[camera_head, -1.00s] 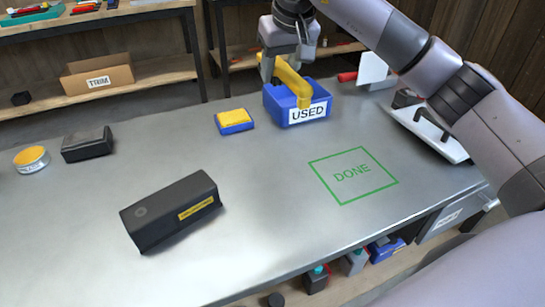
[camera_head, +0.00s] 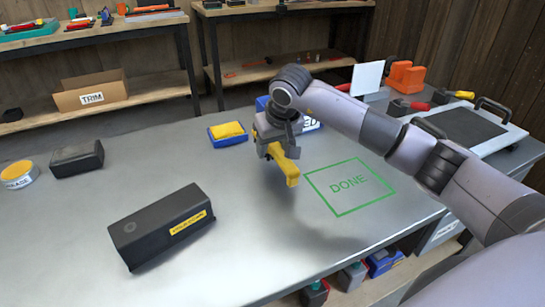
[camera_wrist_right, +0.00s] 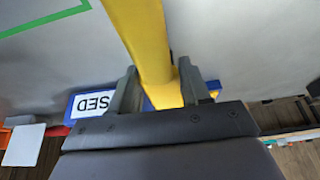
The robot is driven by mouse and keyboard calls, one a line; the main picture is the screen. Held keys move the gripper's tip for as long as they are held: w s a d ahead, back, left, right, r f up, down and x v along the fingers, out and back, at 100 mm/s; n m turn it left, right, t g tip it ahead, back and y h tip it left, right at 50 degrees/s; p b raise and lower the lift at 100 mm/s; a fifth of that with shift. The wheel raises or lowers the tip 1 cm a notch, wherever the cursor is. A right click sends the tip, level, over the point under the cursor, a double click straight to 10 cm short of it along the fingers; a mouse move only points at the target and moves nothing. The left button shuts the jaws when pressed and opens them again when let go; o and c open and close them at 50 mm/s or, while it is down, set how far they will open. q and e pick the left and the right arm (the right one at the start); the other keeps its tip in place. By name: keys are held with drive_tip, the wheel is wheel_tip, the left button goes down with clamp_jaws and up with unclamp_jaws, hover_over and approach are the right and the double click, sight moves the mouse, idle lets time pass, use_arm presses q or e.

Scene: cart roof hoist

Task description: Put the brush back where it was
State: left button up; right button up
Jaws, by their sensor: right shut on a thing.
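My right gripper (camera_head: 277,148) is shut on the yellow handle of the brush (camera_head: 287,166) and holds it above the metal bench, left of the green DONE outline (camera_head: 349,185). In the right wrist view the yellow handle (camera_wrist_right: 142,40) runs between the fingers (camera_wrist_right: 160,90); I cannot make out any bristles. The blue USED bin (camera_head: 262,102) stands behind the gripper and is mostly hidden by my arm. It also shows in the right wrist view, with its label (camera_wrist_right: 95,104). The DONE outline is empty. My left gripper is not in view.
A yellow-topped blue block (camera_head: 228,134), a black block (camera_head: 77,159), a round tin (camera_head: 19,175) and a long black box (camera_head: 163,226) sit on the left of the bench. A tray with a dark plate (camera_head: 460,133) stands right. The bench's front middle is clear.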

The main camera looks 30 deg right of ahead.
sight(273, 157)
drive_tip(key=shift+f, duration=1.6)
drive_tip(key=shift+f, duration=0.1)
drive_tip(key=shift+f+b, duration=0.1)
drive_tip(key=shift+b, duration=0.2)
drive_tip(key=o, duration=1)
drive_tip(key=shift+r+p, duration=0.3)
drive_tip(key=shift+r, duration=0.15)
drive_tip(key=p+v, duration=0.1)
drive_tip(key=v, duration=1)
drive_tip(key=shift+s+r, duration=0.2)
drive_tip(key=shift+r, duration=0.05)
